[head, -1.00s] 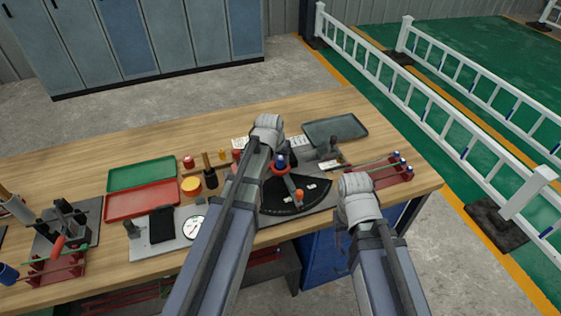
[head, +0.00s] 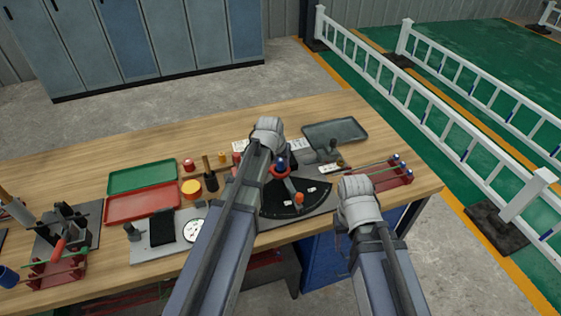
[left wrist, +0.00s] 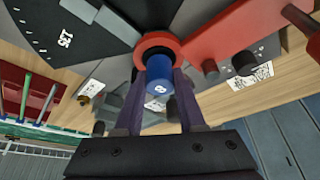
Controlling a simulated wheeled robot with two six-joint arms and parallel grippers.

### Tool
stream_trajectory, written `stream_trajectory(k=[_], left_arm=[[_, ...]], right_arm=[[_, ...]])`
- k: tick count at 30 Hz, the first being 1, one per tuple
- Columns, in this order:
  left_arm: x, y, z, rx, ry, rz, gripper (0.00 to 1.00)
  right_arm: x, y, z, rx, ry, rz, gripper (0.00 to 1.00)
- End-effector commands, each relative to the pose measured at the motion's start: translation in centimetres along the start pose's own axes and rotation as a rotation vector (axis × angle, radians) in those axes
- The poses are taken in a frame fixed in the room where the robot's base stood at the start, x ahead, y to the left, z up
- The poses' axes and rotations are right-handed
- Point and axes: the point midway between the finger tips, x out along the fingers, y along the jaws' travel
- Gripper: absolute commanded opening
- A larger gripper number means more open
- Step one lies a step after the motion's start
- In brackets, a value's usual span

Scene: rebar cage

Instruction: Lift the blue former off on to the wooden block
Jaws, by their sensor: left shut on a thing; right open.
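The blue former (left wrist: 159,76) is a short blue cylinder with a white mark on its end, inside or against a red ring (left wrist: 158,46) in the left wrist view. My left gripper (left wrist: 161,90) is shut on it, one dark finger on each side. In the head view the blue former (head: 281,163) shows beside my left wrist, over the bender plate, and my left arm hides the fingers there. My right gripper (head: 357,190) is over the bench's front right, apart from the former; its fingers are hidden behind the wrist. I cannot make out the wooden block for certain.
A black angle dial (head: 312,199) and an orange-tipped grey bar (head: 299,197) lie close by. A grey tray (head: 335,131) is behind, and a red rack with rods (head: 380,178) stands right. Green (head: 142,175) and red (head: 142,203) trays are left. Bare bench lies behind.

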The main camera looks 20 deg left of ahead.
Motion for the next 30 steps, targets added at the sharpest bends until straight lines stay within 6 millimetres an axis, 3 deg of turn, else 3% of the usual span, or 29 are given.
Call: stream_trajectory(k=[18, 23, 30], left_arm=[[-8.0, 0.0, -3.3, 0.0, 0.001, 0.0, 0.0], [-9.0, 0.0, -3.7, 0.0, 0.001, 0.0, 0.0], [-8.9, 0.0, -3.7, 0.0, 0.001, 0.0, 0.0]], right_arm=[[-8.6, 0.8, 0.5, -0.002, 0.0, 0.0, 0.5], [-9.6, 0.9, 0.6, -0.002, 0.0, 0.0, 0.5], [-9.6, 0.9, 0.6, -0.002, 0.0, 0.0, 0.5]])
